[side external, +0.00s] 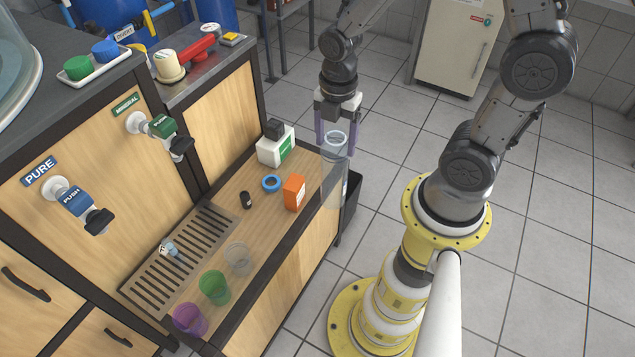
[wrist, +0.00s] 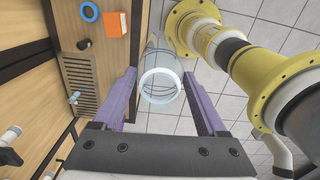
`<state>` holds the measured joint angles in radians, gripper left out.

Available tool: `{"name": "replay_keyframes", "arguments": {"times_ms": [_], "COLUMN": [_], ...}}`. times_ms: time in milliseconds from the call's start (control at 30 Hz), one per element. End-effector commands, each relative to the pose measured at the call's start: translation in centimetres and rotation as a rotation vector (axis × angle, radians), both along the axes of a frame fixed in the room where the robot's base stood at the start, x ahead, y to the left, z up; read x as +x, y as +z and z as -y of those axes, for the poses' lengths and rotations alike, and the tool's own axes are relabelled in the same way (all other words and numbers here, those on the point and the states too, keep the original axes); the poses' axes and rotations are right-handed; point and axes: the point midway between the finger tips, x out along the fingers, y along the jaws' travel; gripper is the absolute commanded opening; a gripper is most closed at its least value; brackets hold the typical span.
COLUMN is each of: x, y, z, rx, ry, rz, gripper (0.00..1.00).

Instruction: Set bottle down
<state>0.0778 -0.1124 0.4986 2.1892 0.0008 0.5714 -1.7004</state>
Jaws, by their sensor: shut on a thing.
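A clear, see-through bottle (side external: 334,182) hangs upright from my gripper (side external: 338,147) at the right end of the wooden counter (side external: 225,200). My gripper's purple fingers are shut on its upper part, one on each side. In the wrist view the bottle's round pale rim (wrist: 160,86) lies between the fingers (wrist: 159,75). Its body overlaps the counter's edge there, with floor showing through and beside it. Whether its base touches anything is unclear.
An orange box (side external: 294,193), a blue ring (side external: 271,183), a small black item (side external: 246,200) and a white-green container (side external: 276,148) stand on the counter. Purple (side external: 190,320), green (side external: 214,287) and clear (side external: 238,258) cups stand near its front. A black bin (side external: 350,196) is beside the counter's end.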

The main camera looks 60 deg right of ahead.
Motion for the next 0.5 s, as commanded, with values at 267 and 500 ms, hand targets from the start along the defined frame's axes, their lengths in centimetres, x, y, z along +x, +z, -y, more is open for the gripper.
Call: {"name": "replay_keyframes", "arguments": {"times_ms": [267,500], "x": [-1.6,-1.4], "y": [0.2,0.0], "z": [5.7,7.3], "rx": [-0.001,-0.001], "ry": [-0.185,-0.246], "rz": [0.005,0.006], "gripper": [0.0,0.0]}}
